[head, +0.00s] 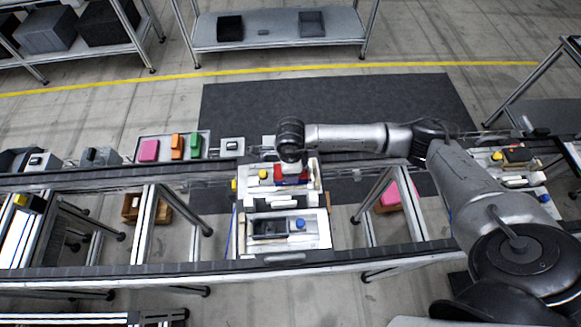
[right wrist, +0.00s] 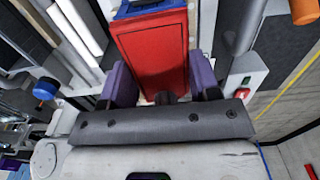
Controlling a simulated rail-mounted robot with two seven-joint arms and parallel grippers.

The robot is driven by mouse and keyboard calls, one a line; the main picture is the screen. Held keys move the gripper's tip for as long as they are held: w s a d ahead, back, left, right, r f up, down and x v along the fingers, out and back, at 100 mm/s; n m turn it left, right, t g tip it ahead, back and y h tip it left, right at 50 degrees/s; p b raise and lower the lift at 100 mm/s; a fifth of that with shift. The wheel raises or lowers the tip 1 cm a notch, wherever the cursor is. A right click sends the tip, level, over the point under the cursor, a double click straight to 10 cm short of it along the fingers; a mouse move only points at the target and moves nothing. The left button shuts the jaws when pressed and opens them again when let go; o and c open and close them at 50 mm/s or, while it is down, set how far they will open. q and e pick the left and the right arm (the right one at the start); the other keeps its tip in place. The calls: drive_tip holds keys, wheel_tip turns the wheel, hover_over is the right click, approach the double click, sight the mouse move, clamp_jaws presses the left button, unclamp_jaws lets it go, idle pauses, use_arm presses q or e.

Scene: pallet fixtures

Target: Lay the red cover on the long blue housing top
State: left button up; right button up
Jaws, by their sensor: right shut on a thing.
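The red cover (right wrist: 155,50) lies between the two purple fingers of my right gripper (right wrist: 163,84), which is shut on its sides. A blue part (right wrist: 150,9), apparently the long blue housing, shows past the far end of the cover; I cannot tell whether the cover touches it. In the head view the red cover (head: 292,179) is a small red patch under my right gripper (head: 291,165), above the upper white pallet. The blue housing is hidden there by the cover and gripper. My left gripper is not in view.
A second white pallet (head: 322,240) with a black tray (head: 268,228) and a blue knob (head: 300,224) lies in front. A tray with pink (head: 149,150), orange (head: 178,147) and green (head: 195,146) blocks stands to the left. A back shelf (head: 275,28) holds dark boxes.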

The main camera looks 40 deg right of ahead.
drive_tip(key=o, duration=0.8)
drive_tip(key=shift+o, duration=1)
drive_tip(key=shift+r, duration=0.15)
wheel_tip(320, 180, up, 14)
drive_tip(key=shift+f+b, duration=0.2)
drive_tip(key=shift+b, duration=0.2)
drive_tip(key=shift+a, duration=0.1)
